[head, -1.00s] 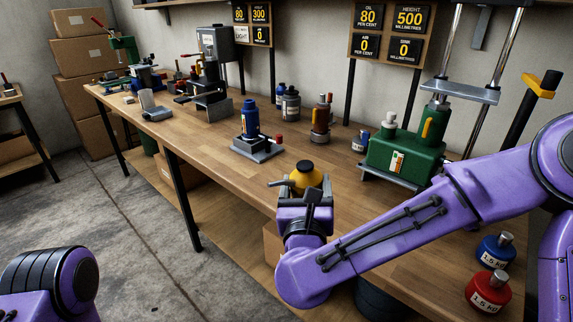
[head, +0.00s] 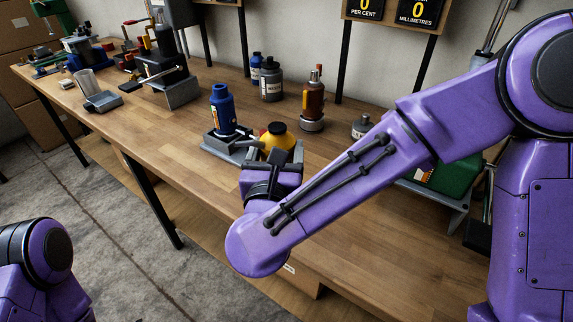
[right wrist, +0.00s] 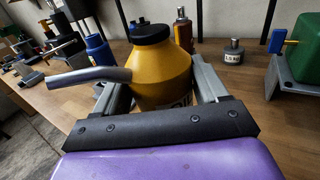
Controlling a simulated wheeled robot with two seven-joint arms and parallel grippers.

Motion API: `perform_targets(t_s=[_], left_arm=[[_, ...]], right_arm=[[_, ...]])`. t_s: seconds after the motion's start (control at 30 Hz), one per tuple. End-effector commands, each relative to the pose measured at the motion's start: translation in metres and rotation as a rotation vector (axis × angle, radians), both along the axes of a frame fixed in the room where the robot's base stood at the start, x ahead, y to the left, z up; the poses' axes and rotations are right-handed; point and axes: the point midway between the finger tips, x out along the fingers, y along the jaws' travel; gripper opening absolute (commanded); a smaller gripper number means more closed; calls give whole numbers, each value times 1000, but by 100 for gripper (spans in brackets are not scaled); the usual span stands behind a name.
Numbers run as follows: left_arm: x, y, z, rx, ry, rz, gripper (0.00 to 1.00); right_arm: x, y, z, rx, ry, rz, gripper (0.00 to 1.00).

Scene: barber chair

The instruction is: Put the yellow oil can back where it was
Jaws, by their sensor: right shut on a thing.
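The yellow oil can (head: 277,139) has a black cap and a grey spout that points left in the right wrist view (right wrist: 161,70). My right gripper (head: 274,160) is shut on the can's body, with a finger on each side of it. The can is upright. I cannot tell whether its base touches the wooden bench. My right arm hides much of the can in the head view. My left gripper is out of view; only a purple part of my left arm shows at the lower left.
On the workbench (head: 190,120), a blue bottle jack (head: 222,108) on a grey base stands just left of the can. Behind are a grey bottle (head: 271,80), a brown-orange bottle (head: 313,97) and a small grey weight (head: 361,126). A green machine (head: 440,178) stands at right. Bare wood lies left of the jack.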

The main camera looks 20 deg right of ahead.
Motion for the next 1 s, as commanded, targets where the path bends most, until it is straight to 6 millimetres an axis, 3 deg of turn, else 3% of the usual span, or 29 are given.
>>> perform_targets(t_s=[0.1,0.33,0.5,0.9,0.93,1.0], left_arm=[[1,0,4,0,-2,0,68],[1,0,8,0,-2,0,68],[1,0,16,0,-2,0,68],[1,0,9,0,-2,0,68],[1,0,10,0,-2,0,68],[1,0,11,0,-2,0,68]], right_arm=[[16,-14,-27,-5,7,1,18],[31,-31,-54,-4,8,2,18],[31,-29,-79,-6,7,4,18],[31,-29,-87,-2,4,2,18],[30,-29,-86,-2,5,2,79],[30,-29,-86,-2,5,2,98]])
